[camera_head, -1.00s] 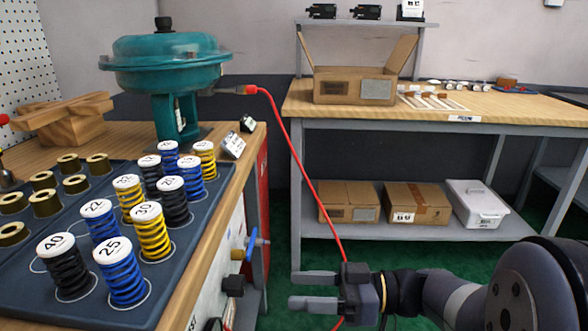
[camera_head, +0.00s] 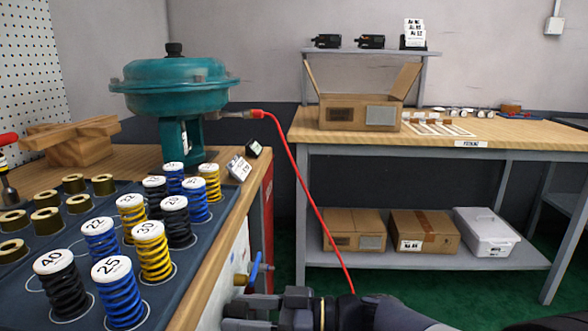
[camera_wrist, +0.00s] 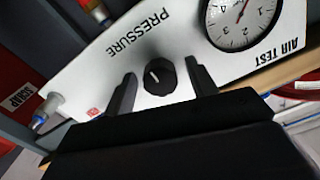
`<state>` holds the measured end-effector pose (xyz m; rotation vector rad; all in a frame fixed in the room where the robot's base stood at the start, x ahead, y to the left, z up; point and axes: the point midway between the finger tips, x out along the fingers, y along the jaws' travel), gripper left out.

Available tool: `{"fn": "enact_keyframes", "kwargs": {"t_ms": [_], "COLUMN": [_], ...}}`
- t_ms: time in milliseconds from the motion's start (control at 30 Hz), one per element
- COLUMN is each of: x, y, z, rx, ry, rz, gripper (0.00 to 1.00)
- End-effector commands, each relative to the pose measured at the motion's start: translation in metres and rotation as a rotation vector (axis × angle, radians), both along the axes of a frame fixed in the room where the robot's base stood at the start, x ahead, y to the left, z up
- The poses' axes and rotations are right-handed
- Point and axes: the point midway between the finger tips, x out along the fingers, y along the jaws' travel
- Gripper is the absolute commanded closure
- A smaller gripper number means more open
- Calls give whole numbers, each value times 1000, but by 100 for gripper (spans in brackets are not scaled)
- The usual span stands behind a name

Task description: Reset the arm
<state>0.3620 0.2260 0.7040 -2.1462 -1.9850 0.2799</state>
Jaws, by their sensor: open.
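My arm comes in at the bottom right of the head view. My gripper (camera_head: 238,312) is low beside the bench's front, pointing left. It is open and empty. In the wrist view, a round black knob (camera_wrist: 160,76) shows between its two fingers, with a gap on each side; how deep the fingers reach is unclear. The knob sits on a white panel (camera_wrist: 120,72) marked PRESSURE and AIR TEST. A dial gauge (camera_wrist: 240,20) is right of the knob. In the head view a blue-handled valve (camera_head: 256,268) is just above my gripper.
The left bench (camera_head: 215,285) holds a blue tray (camera_head: 190,252) of numbered springs and a teal actuator (camera_head: 175,85). A red hose (camera_head: 305,190) hangs from the actuator near my arm. A back table (camera_head: 480,133) carries an open box (camera_head: 336,112). Green floor lies between.

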Motion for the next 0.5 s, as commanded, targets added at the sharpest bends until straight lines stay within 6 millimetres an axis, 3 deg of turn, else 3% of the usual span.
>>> {"fn": "enact_keyframes", "kwargs": {"t_ms": [500], "x": [0], "y": [-3], "z": [1], "rx": [0], "ry": [1], "rz": [-2], "gripper": [46]}}
